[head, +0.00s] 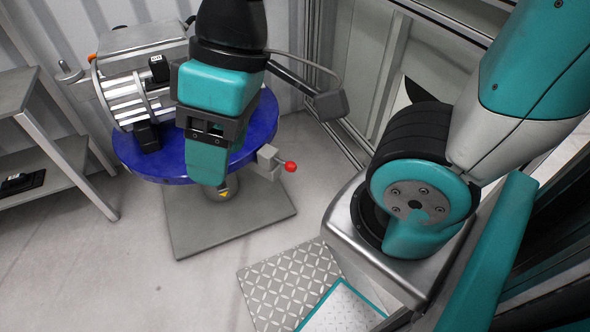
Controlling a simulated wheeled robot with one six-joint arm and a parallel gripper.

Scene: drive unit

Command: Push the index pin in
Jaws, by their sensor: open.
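The index pin (290,166) shows as a small red knob at the outer end of a grey bracket (268,157). The bracket sits at the right edge of the blue round table (150,173). How deep the pin sits in the bracket is too small to tell. My gripper (208,168) hangs in front of the table, pointing down, to the left of the red knob and clear of it. It is open, with nothing visible in it. One teal finger faces the camera and hides most of the gap. My gripper and wrist hide part of the table.
A grey finned drive unit (127,98) with black boxes lies on the blue table. The table stands on a pedestal with a grey floor plate (188,235). A metal shelf (68,160) stands at the left, a framed wall behind. Floor right of the knob looks clear.

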